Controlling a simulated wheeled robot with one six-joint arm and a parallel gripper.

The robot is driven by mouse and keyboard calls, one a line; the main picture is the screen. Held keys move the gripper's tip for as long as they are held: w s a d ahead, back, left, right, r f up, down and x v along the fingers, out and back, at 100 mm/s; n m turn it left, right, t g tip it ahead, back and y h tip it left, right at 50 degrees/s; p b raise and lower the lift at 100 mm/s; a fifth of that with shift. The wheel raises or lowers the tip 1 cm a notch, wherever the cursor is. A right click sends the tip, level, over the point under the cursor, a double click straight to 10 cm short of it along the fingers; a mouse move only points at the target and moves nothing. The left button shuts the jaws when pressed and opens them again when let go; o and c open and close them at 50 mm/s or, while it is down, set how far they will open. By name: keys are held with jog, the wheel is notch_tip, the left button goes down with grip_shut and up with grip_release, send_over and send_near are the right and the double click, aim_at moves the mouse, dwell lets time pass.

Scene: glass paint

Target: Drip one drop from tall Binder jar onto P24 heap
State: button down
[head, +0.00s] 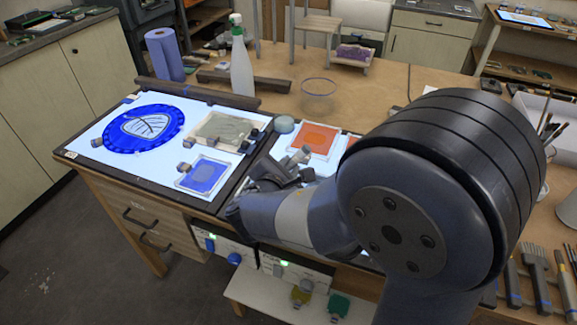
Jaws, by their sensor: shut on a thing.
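My gripper (272,176) is low over the right part of the lit work surface, between the blue square panel (206,176) and the orange panel (318,138). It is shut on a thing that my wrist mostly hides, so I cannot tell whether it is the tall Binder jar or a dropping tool. A small grey-green round pot or lid (284,124) stands just behind the gripper; no label is readable. I cannot pick out a heap marked P24. The orange panel is partly behind my arm.
A blue disc with a pale leaf (140,133) and a beige panel (222,130) lie on the light table (98,163). A white spray bottle (241,68), blue roll (165,54) and clear bowl (318,92) stand behind. Brushes (547,126) are at right.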

jog(key=shift+f+b, duration=0.55)
jog(key=shift+b, duration=0.45)
dwell(1.3)
jog(key=shift+r+p, duration=0.8)
jog(key=shift+r, duration=0.35)
notch_tip(320, 180, up, 4)
jog(key=p, duration=0.2)
jog(key=shift+p, duration=0.35)
